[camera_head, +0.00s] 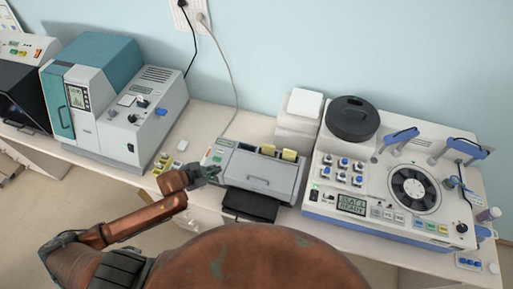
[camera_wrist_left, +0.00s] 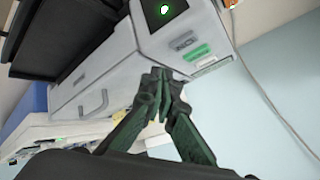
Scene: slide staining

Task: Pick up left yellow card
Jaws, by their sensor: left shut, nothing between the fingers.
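Two yellow cards stand in the top of a grey slide-staining device (camera_head: 268,180) in the head view. The left yellow card (camera_head: 268,149) is close to the right yellow card (camera_head: 290,155). My left gripper (camera_head: 212,174) is at the device's left end, to the left of and nearer than the cards, apart from them. In the left wrist view my left gripper (camera_wrist_left: 163,76) has its dark green fingers together with nothing held, in front of the device's pale casing (camera_wrist_left: 140,60). I cannot make out the cards clearly there. My right gripper is not in view.
A black tray (camera_head: 250,205) juts from the device's front. A teal and grey machine (camera_head: 95,85) stands left, with small yellow items (camera_head: 162,162) on the bench before it. A white machine with a round rotor (camera_head: 415,190) stands close on the right. White boxes (camera_head: 300,112) stand behind.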

